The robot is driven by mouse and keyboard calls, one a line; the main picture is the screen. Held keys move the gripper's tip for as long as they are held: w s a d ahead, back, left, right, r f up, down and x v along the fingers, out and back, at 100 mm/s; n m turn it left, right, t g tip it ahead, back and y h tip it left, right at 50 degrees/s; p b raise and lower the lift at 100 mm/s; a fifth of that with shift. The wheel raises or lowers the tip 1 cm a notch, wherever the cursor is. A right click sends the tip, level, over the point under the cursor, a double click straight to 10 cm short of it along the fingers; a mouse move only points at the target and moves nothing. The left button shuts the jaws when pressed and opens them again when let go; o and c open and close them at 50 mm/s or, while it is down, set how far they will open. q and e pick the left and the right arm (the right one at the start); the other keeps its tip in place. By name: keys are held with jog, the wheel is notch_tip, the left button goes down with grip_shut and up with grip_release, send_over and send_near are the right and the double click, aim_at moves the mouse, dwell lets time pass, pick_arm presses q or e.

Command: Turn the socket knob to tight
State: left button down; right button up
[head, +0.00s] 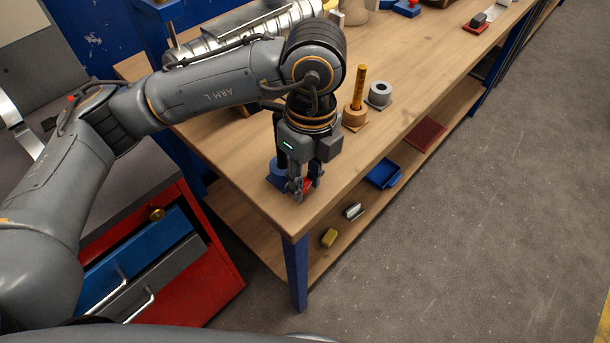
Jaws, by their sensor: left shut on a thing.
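My left gripper (304,188) points down at the near corner of the wooden workbench (250,158). It is shut on a small red part (308,183), which looks like the socket knob. A blue block (276,174), which looks like the socket body, sits on the bench just left of the fingers and partly behind them. The gripper hides most of the knob, so its turn position and any marking cannot be read. My right gripper is not in view.
A silver spiral duct (240,34) lies at the back left. The lower shelf holds a blue tray (383,174). A red drawer cabinet (215,265) stands left.

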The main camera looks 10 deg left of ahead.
pick_arm(q)
jog(key=shift+w+d+r+g+y+p, duration=0.1)
jog(key=shift+w+r+g+y+p, duration=0.1)
jog(key=shift+g+y+p, duration=0.55)
jog(key=shift+w+d+g+y+p, duration=0.1)
jog(key=shift+g+y+p, duration=0.35)
jog(key=shift+g+p, duration=0.5)
jog(key=shift+w+f+g+y+p, duration=0.1)
jog(key=shift+g+y+p, duration=0.45)
jog(key=shift+p, duration=0.4)
jog(key=shift+d+f+g+y+p, duration=0.1)
jog(key=shift+f+g+y+p, duration=0.15)
jog(key=shift+g+p, duration=0.2)
jog(key=c, duration=1)
grip_release()
